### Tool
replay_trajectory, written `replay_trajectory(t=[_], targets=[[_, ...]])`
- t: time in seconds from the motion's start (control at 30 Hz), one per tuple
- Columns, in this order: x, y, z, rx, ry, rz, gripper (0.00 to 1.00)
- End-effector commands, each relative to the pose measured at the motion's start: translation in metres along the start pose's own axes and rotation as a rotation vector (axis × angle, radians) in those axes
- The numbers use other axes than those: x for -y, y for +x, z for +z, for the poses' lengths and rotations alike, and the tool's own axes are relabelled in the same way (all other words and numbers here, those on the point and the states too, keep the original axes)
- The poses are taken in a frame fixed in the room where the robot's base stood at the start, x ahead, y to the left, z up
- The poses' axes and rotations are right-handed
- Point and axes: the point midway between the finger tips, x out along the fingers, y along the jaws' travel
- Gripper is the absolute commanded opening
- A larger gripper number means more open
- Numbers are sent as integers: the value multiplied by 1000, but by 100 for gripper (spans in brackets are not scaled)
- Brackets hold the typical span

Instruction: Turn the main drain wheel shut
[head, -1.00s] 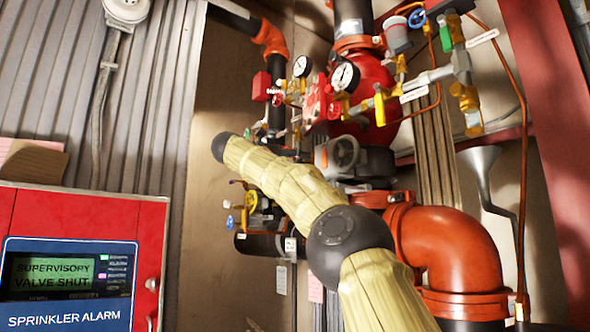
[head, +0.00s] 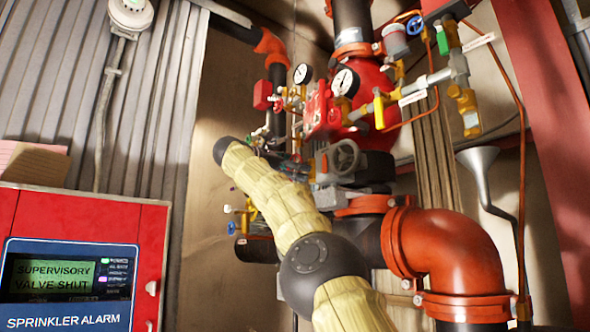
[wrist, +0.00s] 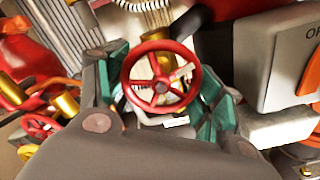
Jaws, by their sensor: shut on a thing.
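The main drain wheel is a red spoked handwheel (wrist: 161,86), seen nearly face-on in the wrist view. My gripper (wrist: 160,80) has its teal-padded fingers on the left and right sides of the rim and is shut on it. A brass stem or fitting shows behind the wheel. In the head view my yellow-sleeved arm crosses the pipework and hides the wheel and most of my gripper.
At left, the red alarm panel (head: 150,240) reads "SUPERVISORY VALVE SHUT". A grey funnel (head: 478,160) hangs at right.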

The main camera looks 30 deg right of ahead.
Motion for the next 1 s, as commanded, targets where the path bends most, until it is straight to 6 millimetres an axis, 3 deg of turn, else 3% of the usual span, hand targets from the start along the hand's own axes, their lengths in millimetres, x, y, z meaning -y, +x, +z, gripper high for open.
replay_trajectory(t=[0.27, 0.3, 0.4, 0.8, 1.0], targets=[[0, 0, 0, 0, 0, 0, 43], [0, 0, 0, 0, 0, 0, 71], [0, 0, 0, 0, 0, 0, 89], [0, -2, 0, 0, -1, 0, 89], [-1, -22, 0, 0, -1, 2, 89]])
